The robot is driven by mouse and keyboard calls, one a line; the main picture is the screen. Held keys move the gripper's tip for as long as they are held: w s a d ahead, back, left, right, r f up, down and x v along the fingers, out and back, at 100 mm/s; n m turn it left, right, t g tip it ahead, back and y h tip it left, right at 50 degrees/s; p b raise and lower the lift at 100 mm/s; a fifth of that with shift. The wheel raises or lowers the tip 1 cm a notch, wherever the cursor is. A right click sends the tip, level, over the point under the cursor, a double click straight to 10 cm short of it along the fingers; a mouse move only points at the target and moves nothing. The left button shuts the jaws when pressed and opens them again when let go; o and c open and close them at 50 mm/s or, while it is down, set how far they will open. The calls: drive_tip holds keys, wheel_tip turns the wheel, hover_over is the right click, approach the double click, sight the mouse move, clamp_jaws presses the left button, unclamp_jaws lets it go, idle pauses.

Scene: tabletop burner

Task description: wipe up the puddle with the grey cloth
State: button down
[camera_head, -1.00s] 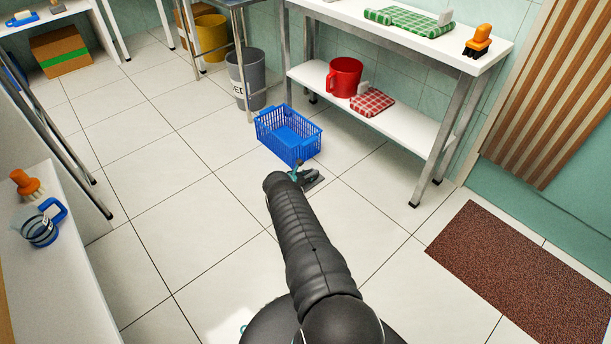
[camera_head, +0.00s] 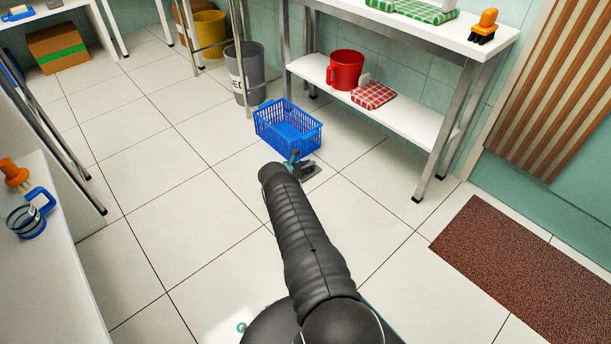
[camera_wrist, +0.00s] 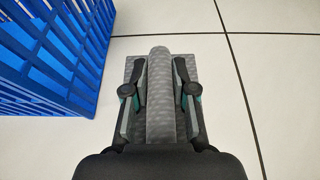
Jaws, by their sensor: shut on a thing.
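My gripper (camera_wrist: 162,92) is shut on the grey cloth (camera_wrist: 159,125), with a raised fold of it between the fingers. The rest of the cloth spreads flat around the fingertips, low over or on the tiled floor; I cannot tell which. In the head view my gripper (camera_head: 297,163) and the cloth (camera_head: 313,173) are small and partly hidden behind my dark arm, just in front of the blue basket. I cannot make out a puddle for certain. A bright patch on the floor (camera_head: 222,324) at the bottom of the head view may be wet or only glare.
The blue basket (camera_head: 289,128) stands close to the left of the cloth; it also shows in the wrist view (camera_wrist: 55,55). A white shelf table (camera_head: 405,128) stands at the right, beside a brown mat (camera_head: 525,265). Open floor (camera_head: 150,220) lies to the left.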

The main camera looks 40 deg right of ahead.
drive_tip(key=shift+w, duration=0.1)
idle(0.3)
drive_tip(key=shift+a+r, duration=0.1)
drive_tip(key=shift+r, duration=0.15)
drive_tip(key=c, duration=1.6)
unclamp_jaws()
clamp_jaws()
drive_tip(key=shift+r+p, duration=1.7)
drive_tip(key=shift+r, duration=1.1)
